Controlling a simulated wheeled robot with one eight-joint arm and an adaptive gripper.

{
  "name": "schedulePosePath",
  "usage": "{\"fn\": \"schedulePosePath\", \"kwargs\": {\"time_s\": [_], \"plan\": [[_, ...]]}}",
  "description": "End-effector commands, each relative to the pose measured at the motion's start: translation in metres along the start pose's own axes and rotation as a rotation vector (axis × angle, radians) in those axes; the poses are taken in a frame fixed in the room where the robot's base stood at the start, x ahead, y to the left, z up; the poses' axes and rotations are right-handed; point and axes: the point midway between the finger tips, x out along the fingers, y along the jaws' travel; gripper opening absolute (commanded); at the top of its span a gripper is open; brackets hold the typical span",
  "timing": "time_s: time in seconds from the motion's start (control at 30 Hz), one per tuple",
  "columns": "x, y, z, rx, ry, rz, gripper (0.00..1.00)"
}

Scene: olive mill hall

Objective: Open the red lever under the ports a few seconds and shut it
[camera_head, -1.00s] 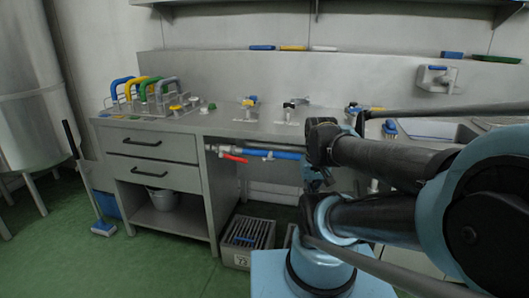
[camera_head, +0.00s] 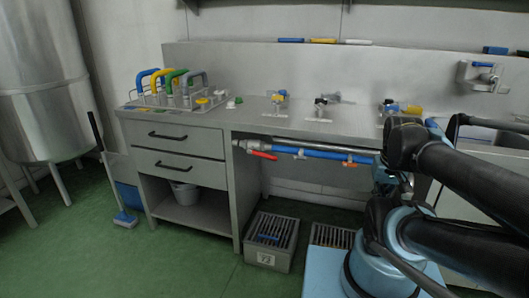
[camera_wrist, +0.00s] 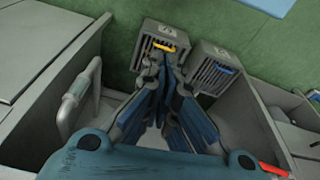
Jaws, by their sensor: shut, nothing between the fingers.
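The red lever (camera_head: 262,155) sits on a metal valve at the left end of a pipe under the bench top (camera_head: 250,121). The pipe continues to the right as a blue tube (camera_head: 330,155) with small orange fittings. A red piece, likely the same lever, shows at the lower right of the wrist view (camera_wrist: 273,168). My gripper (camera_wrist: 163,60) is shut and empty, pointing down toward the floor crates, apart from the lever. In the head view my arm is at the right, and I cannot make out the gripper there.
Two slatted crates (camera_head: 267,257) stand on the floor below the pipe. A drawer cabinet (camera_head: 172,142) is left of the lever. Small taps (camera_head: 320,108) and a rack with coloured handles (camera_head: 172,90) stand on the bench. A steel tank (camera_head: 42,85) is at far left.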

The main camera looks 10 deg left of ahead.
Motion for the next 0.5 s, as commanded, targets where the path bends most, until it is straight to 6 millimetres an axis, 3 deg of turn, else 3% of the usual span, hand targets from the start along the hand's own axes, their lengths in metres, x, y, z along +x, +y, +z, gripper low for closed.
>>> {"fn": "schedulePosePath", "kwargs": {"time_s": [0.27,0.5], "plan": [[-0.027,-0.02,-0.054,-0.233,0.03,0.028,0.0],[-0.049,-0.068,-0.113,-0.497,0.078,0.059,0.0]]}}
